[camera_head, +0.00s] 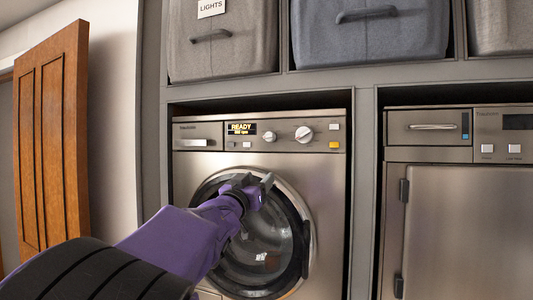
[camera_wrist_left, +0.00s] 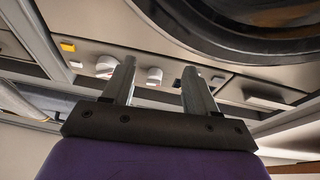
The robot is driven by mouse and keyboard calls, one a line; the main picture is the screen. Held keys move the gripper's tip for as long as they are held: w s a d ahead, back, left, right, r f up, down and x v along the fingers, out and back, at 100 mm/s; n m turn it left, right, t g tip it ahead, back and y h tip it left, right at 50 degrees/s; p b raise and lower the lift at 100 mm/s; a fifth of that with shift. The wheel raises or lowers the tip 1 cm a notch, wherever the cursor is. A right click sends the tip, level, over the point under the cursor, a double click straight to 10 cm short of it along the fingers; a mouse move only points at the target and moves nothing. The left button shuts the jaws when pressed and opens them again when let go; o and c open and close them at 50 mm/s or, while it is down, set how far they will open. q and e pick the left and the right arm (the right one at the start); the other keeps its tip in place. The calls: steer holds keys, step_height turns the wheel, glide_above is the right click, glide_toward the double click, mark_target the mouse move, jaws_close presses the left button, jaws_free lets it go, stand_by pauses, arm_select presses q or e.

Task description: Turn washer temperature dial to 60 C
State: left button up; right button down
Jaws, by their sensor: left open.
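The washer (camera_head: 330,185) stands in the left bay, with a round glass door and a control strip above it. The strip has a lit display reading READY (camera_head: 240,129), a smaller round knob (camera_head: 269,136) and a larger white knob (camera_head: 303,134). Which one is the temperature dial I cannot tell, and the markings are too small to read. My left gripper (camera_head: 256,183) is open and empty in front of the door's upper part, below the knobs. In the left wrist view, the larger knob (camera_wrist_left: 105,66) and the smaller knob (camera_wrist_left: 155,76) show beyond the gripper's fingers (camera_wrist_left: 159,68), apart from them.
A yellow button (camera_head: 334,145) sits right of the knobs. A second appliance (camera_head: 445,220) stands in the right bay. Grey fabric bins (camera_head: 222,60), one labelled LIGHTS, fill the shelf above. A wooden door (camera_head: 52,140) stands at the left.

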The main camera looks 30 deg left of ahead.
arm_select(q)
steer(key=t, duration=0.1)
glide_toward(267, 138)
steer(key=p+x, duration=0.6)
steer(key=x, duration=0.2)
steer(key=shift+w+r, duration=0.15)
steer(key=shift+w, duration=0.1)
steer(key=shift+w+a, duration=0.1)
steer(key=shift+w, duration=0.25)
steer(key=shift+m, duration=0.3)
steer(key=c, duration=1)
